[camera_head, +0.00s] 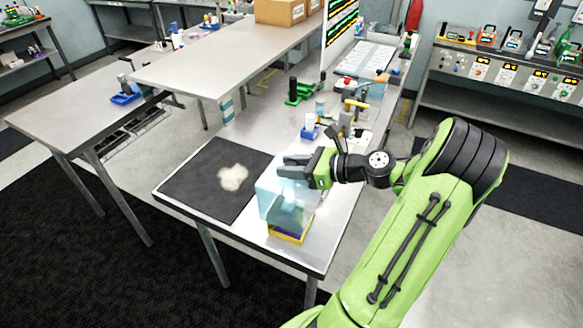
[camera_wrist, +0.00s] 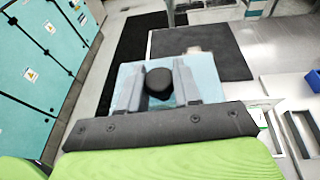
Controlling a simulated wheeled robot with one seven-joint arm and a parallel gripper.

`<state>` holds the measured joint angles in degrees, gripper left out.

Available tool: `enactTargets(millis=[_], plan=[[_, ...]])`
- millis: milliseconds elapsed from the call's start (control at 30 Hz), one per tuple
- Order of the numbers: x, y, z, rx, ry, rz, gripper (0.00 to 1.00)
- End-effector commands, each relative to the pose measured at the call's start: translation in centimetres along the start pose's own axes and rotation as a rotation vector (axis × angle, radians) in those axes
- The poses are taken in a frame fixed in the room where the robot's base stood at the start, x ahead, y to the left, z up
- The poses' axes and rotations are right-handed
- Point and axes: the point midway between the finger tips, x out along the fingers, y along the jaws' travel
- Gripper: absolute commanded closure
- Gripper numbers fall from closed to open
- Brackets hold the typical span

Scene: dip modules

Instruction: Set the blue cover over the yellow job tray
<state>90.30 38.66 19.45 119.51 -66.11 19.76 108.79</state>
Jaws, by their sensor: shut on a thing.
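The blue cover (camera_head: 284,200) is a translucent light-blue box. My gripper (camera_head: 290,160) is shut on its top, on a dark round knob (camera_wrist: 160,84) that shows between the fingers in the wrist view. The yellow job tray (camera_head: 291,236) shows under the cover's lower edge, near the table's front corner, with a purple-blue part visible in it. The cover hangs over the tray and looks upright. I cannot tell whether its lower edge touches the tray. In the wrist view the cover (camera_wrist: 208,80) hides the tray.
A black mat (camera_head: 205,178) with a pale patch (camera_head: 233,178) lies left of the cover on the table. Tools, a blue bin (camera_head: 310,131) and a green stand (camera_head: 298,92) stand farther back. The table's front edge is close to the tray.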

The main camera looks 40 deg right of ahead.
Motion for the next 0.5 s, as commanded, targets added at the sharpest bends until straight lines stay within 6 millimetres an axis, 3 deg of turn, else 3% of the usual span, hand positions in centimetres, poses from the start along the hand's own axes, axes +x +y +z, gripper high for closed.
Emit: enactTargets(millis=[500], plan=[[1.3,0.0,-4.0,0.002,-0.001,0.002,1.0]])
